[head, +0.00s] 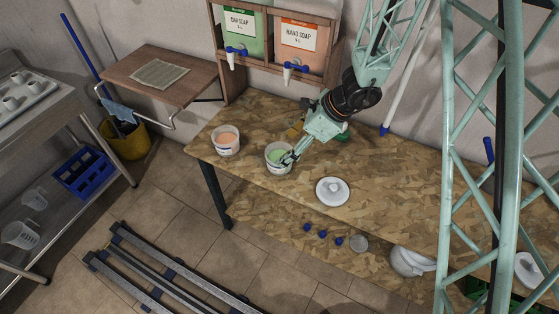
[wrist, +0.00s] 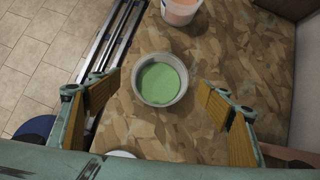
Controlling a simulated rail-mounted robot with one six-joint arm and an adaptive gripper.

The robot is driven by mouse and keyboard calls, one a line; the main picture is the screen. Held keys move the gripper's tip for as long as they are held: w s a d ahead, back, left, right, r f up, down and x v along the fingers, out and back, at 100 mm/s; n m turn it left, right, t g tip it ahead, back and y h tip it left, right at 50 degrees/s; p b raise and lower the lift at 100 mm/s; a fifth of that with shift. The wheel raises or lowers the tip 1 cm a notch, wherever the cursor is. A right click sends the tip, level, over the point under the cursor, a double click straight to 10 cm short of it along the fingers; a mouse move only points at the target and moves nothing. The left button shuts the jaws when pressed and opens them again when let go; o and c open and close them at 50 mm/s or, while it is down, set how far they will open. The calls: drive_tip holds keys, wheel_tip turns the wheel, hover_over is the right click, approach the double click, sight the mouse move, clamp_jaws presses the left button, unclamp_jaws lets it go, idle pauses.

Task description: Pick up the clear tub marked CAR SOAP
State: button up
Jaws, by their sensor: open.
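A clear tub with green liquid (head: 275,165) stands open on the wooden bench; it also shows in the wrist view (wrist: 161,80). The marking on it is too small to read, but its green matches the CAR SOAP dispenser (head: 240,30). My gripper (head: 290,157) is open above the green tub, near its right side in the head view. In the wrist view my gripper (wrist: 158,88) has its two padded fingers spread wide on either side of the tub, with gaps between. A second clear tub with orange liquid (head: 226,141) stands to the left.
A HAND SOAP dispenser (head: 302,45) hangs on the wall frame beside the green one. A white round lid (head: 333,191) lies right of the green tub. The bench's front edge is close to the tubs. A side shelf (head: 160,75) stands at left.

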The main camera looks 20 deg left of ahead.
sight(279, 153)
drive_tip(key=shift+b+x, duration=0.35)
drive_tip(key=shift+x, duration=2.15)
drive_tip(key=c, duration=1.1)
